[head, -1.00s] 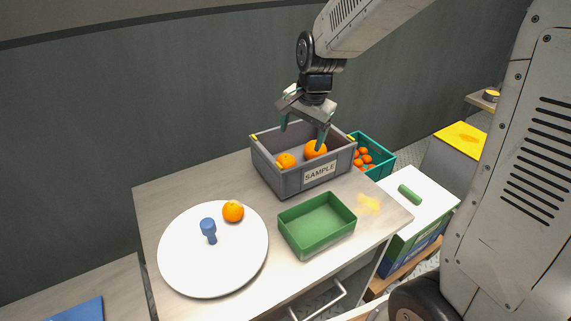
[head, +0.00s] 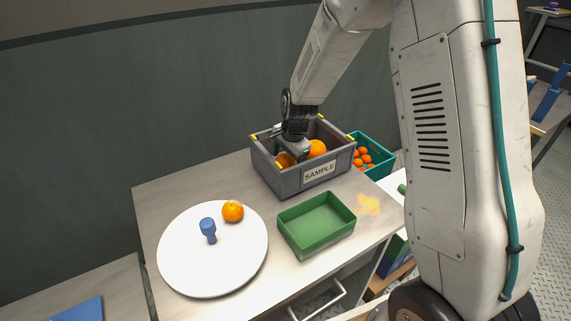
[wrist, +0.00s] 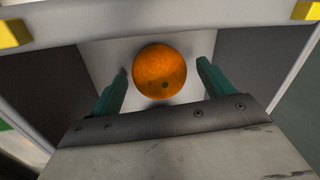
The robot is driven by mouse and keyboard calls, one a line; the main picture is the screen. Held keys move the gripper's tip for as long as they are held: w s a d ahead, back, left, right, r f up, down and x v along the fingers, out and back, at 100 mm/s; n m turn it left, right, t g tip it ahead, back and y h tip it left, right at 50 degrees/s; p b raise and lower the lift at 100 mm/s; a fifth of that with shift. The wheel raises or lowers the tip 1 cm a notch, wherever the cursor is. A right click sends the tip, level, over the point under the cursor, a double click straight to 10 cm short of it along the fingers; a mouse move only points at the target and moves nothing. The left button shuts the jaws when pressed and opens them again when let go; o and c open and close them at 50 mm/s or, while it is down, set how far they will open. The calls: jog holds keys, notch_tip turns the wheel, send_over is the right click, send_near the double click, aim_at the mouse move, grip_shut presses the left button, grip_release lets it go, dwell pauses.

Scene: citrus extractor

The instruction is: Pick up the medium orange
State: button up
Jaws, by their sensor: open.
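A sample crate (head: 290,181), grey with yellow corners, holds two oranges. The larger-looking orange (head: 317,148) is on the right. The other orange (head: 284,160) is on the left, partly hidden by my gripper. A third orange (head: 232,210) sits on the white round plate (head: 205,268). I cannot tell for sure which is the medium one. My gripper is lowered into the crate over the left orange. In the wrist view my gripper (wrist: 162,73) is open, with its green fingers on either side of an orange (wrist: 160,72), with gaps showing.
The crate walls stand close around my gripper. A green tray (head: 317,246) sits in front of the crate. A blue peg-like thing (head: 208,230) stands on the plate. A teal crate (head: 382,167) with several small oranges is behind to the right.

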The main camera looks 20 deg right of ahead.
jog(key=shift+w+f, duration=0.1)
jog(key=shift+f, duration=0.1)
jog(key=c, duration=1.1)
jog(key=shift+r, duration=0.1)
